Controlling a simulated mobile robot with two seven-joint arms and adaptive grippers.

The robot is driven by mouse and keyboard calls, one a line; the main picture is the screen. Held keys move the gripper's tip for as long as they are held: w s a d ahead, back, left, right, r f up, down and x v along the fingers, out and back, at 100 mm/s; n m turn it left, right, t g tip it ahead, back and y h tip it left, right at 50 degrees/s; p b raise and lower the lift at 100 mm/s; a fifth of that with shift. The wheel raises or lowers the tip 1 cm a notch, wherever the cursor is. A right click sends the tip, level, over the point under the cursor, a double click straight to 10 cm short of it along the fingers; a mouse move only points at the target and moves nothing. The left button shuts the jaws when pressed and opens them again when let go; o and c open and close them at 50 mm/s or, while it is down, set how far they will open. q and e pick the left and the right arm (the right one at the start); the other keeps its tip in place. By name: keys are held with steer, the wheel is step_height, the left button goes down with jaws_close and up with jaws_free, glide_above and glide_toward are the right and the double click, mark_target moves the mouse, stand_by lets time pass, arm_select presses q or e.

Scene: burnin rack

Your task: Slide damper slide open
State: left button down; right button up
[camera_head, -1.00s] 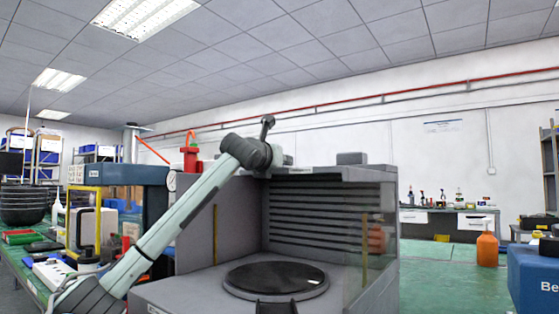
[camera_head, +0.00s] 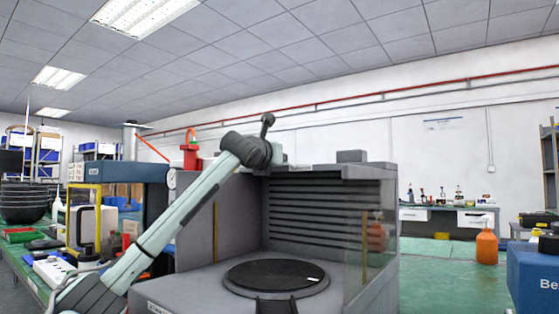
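The grey test chamber (camera_head: 370,175) stands open-fronted in the middle, with a round black plate (camera_head: 276,278) on its floor. A small grey block (camera_head: 351,156) sits on the chamber's roof towards the right; I cannot tell for sure whether it is the damper slide. My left arm reaches up from the lower left, and its dark wrist (camera_head: 247,149) is at the roof's left front. A dark knob-ended part (camera_head: 267,120) sticks up there. The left gripper's fingers cannot be made out, nor what they touch.
A bench with trays, black bowls (camera_head: 24,203) and a blue-topped machine (camera_head: 120,173) stands at the left. A blue box (camera_head: 535,278) is at the right edge. An orange bottle (camera_head: 487,246) stands right of the chamber.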

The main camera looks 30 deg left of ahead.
arm_select(q)
steer(key=a, duration=0.3)
steer(key=shift+w, duration=0.2)
steer(key=c, duration=1.6)
jaws_free()
steer(key=shift+a, duration=0.15)
steer(key=shift+s+d, duration=0.2)
steer(key=shift+s, duration=0.05)
steer(key=s, duration=0.3)
steer(key=s+d, duration=0.1)
steer(key=s, duration=0.3)
steer(key=s+d, duration=0.1)
steer(key=s, duration=0.3)
steer(key=shift+s, duration=0.2)
